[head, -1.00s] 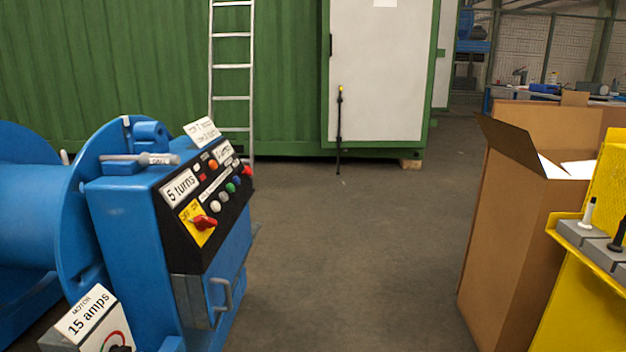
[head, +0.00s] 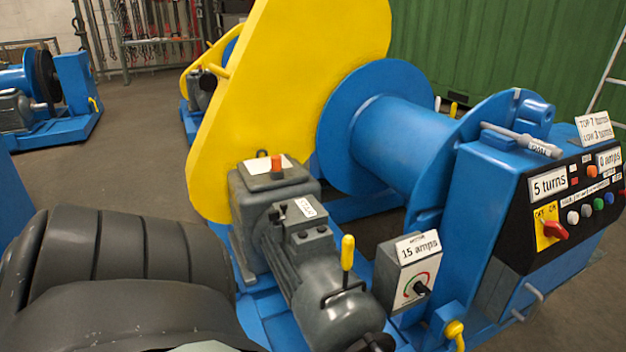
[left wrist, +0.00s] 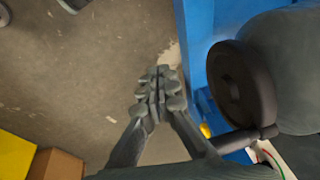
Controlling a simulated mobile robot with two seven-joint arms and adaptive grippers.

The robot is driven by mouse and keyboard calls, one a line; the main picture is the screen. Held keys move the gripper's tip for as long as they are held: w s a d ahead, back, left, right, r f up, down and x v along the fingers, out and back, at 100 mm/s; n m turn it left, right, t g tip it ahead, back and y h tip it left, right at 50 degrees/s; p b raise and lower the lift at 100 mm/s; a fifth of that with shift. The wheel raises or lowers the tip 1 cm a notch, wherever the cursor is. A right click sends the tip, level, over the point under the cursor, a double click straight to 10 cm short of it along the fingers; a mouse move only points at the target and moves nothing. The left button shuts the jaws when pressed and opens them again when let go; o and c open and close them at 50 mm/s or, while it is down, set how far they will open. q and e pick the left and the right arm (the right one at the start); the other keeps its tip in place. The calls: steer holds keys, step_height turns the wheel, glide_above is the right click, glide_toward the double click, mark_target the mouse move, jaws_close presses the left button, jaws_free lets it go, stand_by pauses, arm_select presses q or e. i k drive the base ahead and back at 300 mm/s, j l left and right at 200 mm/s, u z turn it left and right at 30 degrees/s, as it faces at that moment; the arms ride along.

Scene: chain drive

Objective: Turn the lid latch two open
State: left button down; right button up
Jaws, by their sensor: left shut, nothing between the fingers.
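A large yellow guard (head: 275,90) stands upright over the blue winch, beside its drum (head: 390,135). I cannot pick out lid latch two for certain in either view. My left gripper (left wrist: 157,95) shows in the left wrist view with its fingers together and nothing between them, above bare floor. Dark links of my own arm fill the lower left of the head view; the gripper itself does not show there. My right gripper is in neither view.
A grey motor (head: 300,250) with a yellow-handled lever (head: 347,253) sits before the guard. A "15 amps" box (head: 408,270) and a control panel (head: 570,205) stand to its right. A round dark wheel (left wrist: 242,85) is close right of my left gripper.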

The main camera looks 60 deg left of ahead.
mark_target(274, 216)
steer(key=u, duration=1.95)
